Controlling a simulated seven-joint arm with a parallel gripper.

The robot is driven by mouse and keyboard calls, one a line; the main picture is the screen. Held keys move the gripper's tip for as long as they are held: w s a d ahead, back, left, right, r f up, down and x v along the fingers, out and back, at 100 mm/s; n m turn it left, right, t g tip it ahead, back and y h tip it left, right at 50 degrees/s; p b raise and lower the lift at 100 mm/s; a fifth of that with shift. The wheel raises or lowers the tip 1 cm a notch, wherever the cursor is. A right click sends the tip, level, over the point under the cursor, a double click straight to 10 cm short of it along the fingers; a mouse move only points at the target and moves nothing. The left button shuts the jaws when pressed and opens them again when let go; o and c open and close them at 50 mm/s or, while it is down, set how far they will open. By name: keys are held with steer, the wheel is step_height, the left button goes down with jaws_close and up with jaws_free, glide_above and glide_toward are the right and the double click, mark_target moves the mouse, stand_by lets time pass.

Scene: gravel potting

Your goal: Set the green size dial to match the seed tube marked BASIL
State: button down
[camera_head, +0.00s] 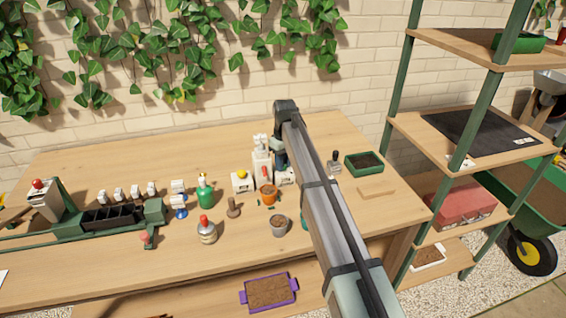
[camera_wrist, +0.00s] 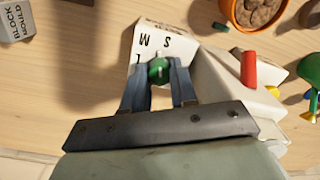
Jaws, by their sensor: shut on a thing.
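My gripper (camera_wrist: 159,76) is shut on the dial, with one blue-grey finger on each side. In the head view my arm comes down over the white machine (camera_head: 262,166) and hides the dial. No seed tube marked BASIL can be made out in either view.
A red-tipped part (camera_wrist: 249,68) rises close beside my gripper. A terracotta pot (camera_wrist: 258,14) stands near the housing, and a grey block mould (camera_wrist: 16,20) is at left. A green tray (camera_head: 364,163) stands right of my arm. The bench's back left is clear.

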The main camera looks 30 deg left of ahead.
steer(key=shift+m, duration=1.6)
steer(key=c, duration=0.9)
jaws_free()
steer(key=shift+r, duration=0.15)
step_height(320, 180, up, 14)
steer(key=shift+w+d+f, duration=0.15)
steer(key=shift+f, duration=0.1)
